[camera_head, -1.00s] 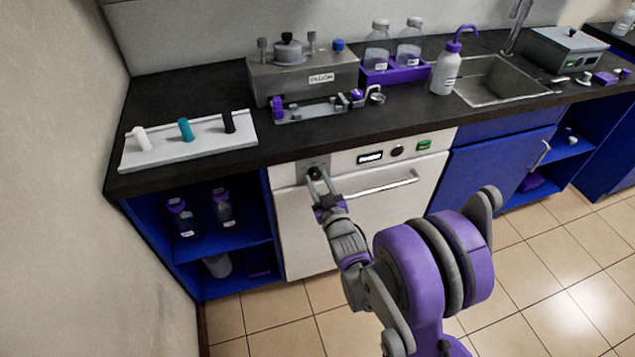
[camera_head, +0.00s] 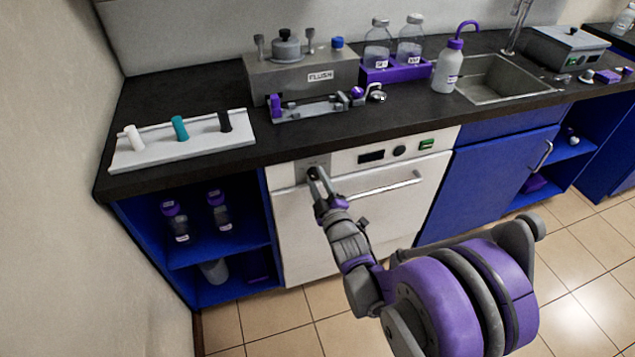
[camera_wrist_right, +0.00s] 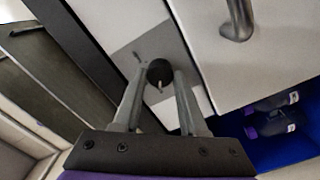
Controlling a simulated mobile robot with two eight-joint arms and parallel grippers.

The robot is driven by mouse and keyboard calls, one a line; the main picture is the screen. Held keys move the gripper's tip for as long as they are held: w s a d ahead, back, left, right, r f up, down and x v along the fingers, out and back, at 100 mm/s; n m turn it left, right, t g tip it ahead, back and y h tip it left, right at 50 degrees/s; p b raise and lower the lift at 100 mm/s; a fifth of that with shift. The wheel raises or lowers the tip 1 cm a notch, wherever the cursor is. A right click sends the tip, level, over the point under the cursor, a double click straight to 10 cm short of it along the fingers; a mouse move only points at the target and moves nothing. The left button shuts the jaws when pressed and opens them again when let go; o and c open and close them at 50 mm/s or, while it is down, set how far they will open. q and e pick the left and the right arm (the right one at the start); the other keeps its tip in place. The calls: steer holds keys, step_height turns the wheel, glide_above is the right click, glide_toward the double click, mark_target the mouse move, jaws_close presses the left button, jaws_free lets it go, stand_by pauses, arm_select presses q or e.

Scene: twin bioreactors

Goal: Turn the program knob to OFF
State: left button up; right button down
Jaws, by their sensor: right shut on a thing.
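The program knob (camera_wrist_right: 158,71) is a small round black knob on a grey plate (camera_wrist_right: 140,55) in the wrist view. A pale mark shows at its lower edge. The plate's lettering is too small to read. In the head view, the knob (camera_head: 312,173) sits at the left end of the white appliance's front panel (camera_head: 345,163), partly hidden by my right gripper (camera_head: 315,175). The right gripper's two fingers (camera_wrist_right: 160,76) are shut on the knob, one on each side. My left gripper is in neither view.
The appliance's door handle (camera_head: 385,187) is just right of my gripper. Above is the dark counter (camera_head: 200,88) with a grey box labelled FLUSH (camera_head: 300,78) and a white rack (camera_head: 180,143). Open blue shelves (camera_head: 220,246) hold bottles on the left. The floor (camera_head: 560,260) in front is clear.

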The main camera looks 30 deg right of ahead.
stand_by(0.3)
steer(key=shift+c, duration=2.2)
jaws_free()
steer(key=shift+s, duration=0.15)
steer(key=v, duration=1)
steer(key=shift+s+p, duration=0.25)
steer(key=shift+p, duration=0.1)
steer(key=shift+a, duration=0.25)
